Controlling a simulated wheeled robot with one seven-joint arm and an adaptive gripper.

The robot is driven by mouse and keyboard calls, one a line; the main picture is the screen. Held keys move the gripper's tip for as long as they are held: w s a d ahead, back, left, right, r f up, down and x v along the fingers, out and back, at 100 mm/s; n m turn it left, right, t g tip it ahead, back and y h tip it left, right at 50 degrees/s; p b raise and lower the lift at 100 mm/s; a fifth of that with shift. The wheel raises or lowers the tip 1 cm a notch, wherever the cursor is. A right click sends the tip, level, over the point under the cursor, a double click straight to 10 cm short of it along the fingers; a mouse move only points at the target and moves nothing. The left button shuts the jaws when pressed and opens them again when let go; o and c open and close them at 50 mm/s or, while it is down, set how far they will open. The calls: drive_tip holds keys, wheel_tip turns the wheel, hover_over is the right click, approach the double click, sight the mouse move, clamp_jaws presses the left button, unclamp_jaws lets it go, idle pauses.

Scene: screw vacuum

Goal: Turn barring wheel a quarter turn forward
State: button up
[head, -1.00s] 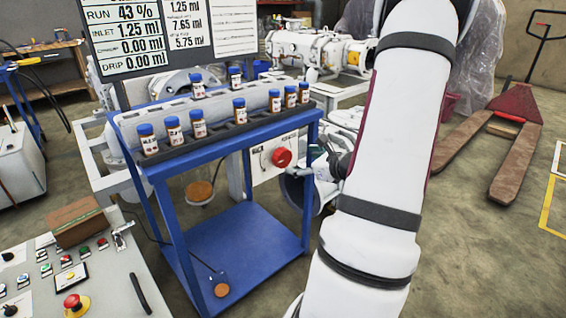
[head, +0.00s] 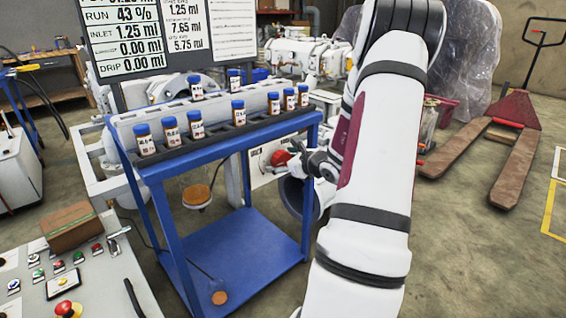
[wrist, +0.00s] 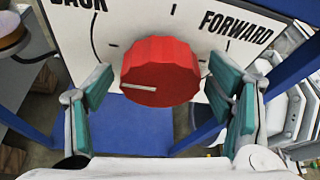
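The red barring wheel (wrist: 160,72) sits on a white panel marked BACK and FORWARD (wrist: 235,28) in the wrist view. A white pointer line on the wheel points to the left. In the head view the wheel (head: 281,158) is on the right side of the blue cart, partly hidden by my gripper (head: 305,160). In the wrist view my gripper (wrist: 165,95) is open, with one green-padded finger on each side of the wheel. Gaps show between the pads and the wheel.
The blue cart (head: 230,245) carries a rack of several blue-capped bottles (head: 171,131) beside the panel. A control desk (head: 100,290) stands at the lower left. A pallet truck (head: 515,110) stands on the right, with open floor before it.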

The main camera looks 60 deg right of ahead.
drive_tip(key=c, duration=1)
drive_tip(key=shift+c, duration=0.2)
drive_tip(key=shift+r+p, duration=0.1)
drive_tip(key=shift+p, duration=0.5)
drive_tip(key=m+y+p, duration=0.1)
drive_tip(key=p, duration=0.1)
drive_tip(key=m+y+p, duration=0.1)
drive_tip(key=p, duration=0.2)
drive_tip(key=shift+d+r+m+t+p, duration=0.1)
drive_tip(key=shift+r+m+t+p, duration=0.05)
drive_tip(key=shift+m+t+p, duration=0.2)
drive_tip(key=m+y+p, duration=0.2)
drive_tip(key=m+p, duration=0.1)
drive_tip(key=p, duration=0.2)
drive_tip(key=shift+t, duration=0.35)
drive_tip(key=m+y+p, duration=0.1)
drive_tip(key=m+t+p, duration=0.1)
drive_tip(key=m, duration=0.1)
drive_tip(key=shift+f+m+y, duration=0.25)
drive_tip(key=shift+y, duration=0.15)
drive_tip(key=shift+d+m+t+y+p, duration=0.1)
drive_tip(key=shift+m+t+y+p, duration=0.4)
drive_tip(key=shift+m, duration=1)
